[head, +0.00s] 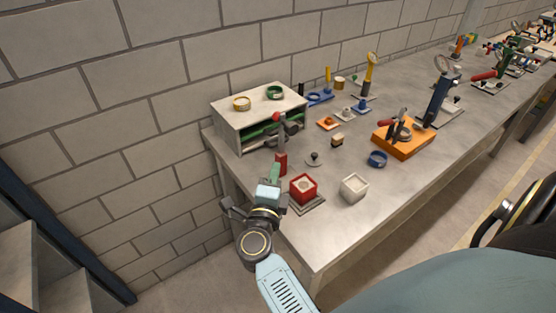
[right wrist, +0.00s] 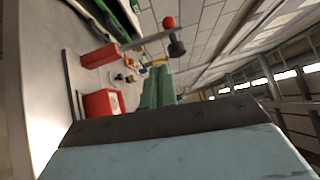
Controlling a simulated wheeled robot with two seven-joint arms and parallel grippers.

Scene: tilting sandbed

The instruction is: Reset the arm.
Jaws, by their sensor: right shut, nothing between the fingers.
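My right gripper (head: 275,170) is shut and empty, with its green fingers together near the table's front left corner. The fingers also show in the right wrist view (right wrist: 160,88). A grey lever arm (head: 283,133) with a red ball (head: 276,117) rises from a red block (head: 281,164) just beyond the fingertips. In the right wrist view the red block (right wrist: 100,56) is at left, and the arm runs to the red ball (right wrist: 169,22) and a dark end piece (right wrist: 177,48). The fingers appear apart from it. My left gripper is not in view.
A red open box (head: 303,187) on a grey plate and a white open box (head: 354,187) stand near the table's front edge. A grey shelf unit (head: 226,125) stands against the wall. An orange block (head: 404,143) with tools is farther right. Bare tabletop (head: 325,225) lies in front.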

